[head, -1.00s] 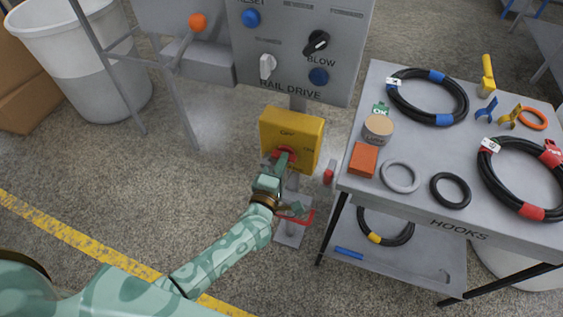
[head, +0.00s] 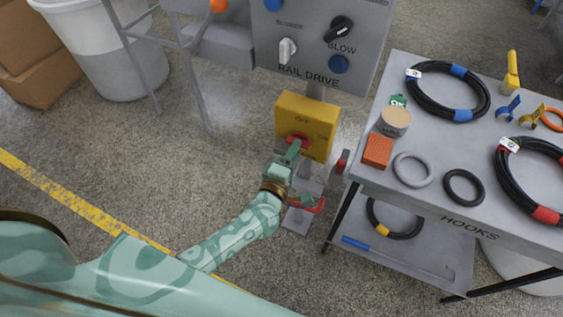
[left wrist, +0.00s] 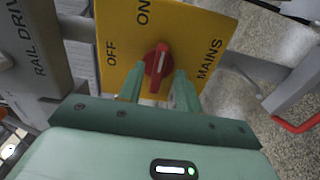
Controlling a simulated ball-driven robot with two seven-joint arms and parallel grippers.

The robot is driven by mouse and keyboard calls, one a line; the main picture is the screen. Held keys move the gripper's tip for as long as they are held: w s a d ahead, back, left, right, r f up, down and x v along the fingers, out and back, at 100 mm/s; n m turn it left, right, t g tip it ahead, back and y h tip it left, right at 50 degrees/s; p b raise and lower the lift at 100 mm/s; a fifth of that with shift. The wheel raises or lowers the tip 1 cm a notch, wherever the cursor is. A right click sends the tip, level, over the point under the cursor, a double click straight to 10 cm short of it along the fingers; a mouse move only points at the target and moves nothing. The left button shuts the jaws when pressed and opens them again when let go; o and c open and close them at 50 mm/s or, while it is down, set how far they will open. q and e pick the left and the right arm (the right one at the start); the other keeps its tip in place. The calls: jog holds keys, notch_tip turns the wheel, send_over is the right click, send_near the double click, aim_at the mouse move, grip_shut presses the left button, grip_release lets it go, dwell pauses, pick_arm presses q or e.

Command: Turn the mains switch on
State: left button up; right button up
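The yellow mains switch box (head: 319,112) stands below the RAIL DRIVE panel. Its red knob (left wrist: 158,68) shows in the left wrist view, with a pale mark on its handle. There the handle lies nearly upright in the picture, its marked end towards the word ON and not towards OFF at the left. My left gripper (head: 295,154) is in front of the box in the head view. In the left wrist view its fingers (left wrist: 158,80) stand apart, one on each side of the knob's lower part, with gaps to the handle. My right gripper is out of view.
The grey RAIL DRIVE panel (head: 308,45) with its knobs and buttons is just above. A red pedal-like bar (head: 306,205) is low beside my wrist. The grey table (head: 425,205) with hoses, rings and an orange block (head: 377,151) stands to the right.

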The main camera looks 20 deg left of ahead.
pick_arm(q)
jog(key=s+p, duration=0.2)
jog(key=s, duration=1.3)
jog(key=shift+s+a, duration=0.15)
jog(key=shift+a, duration=0.05)
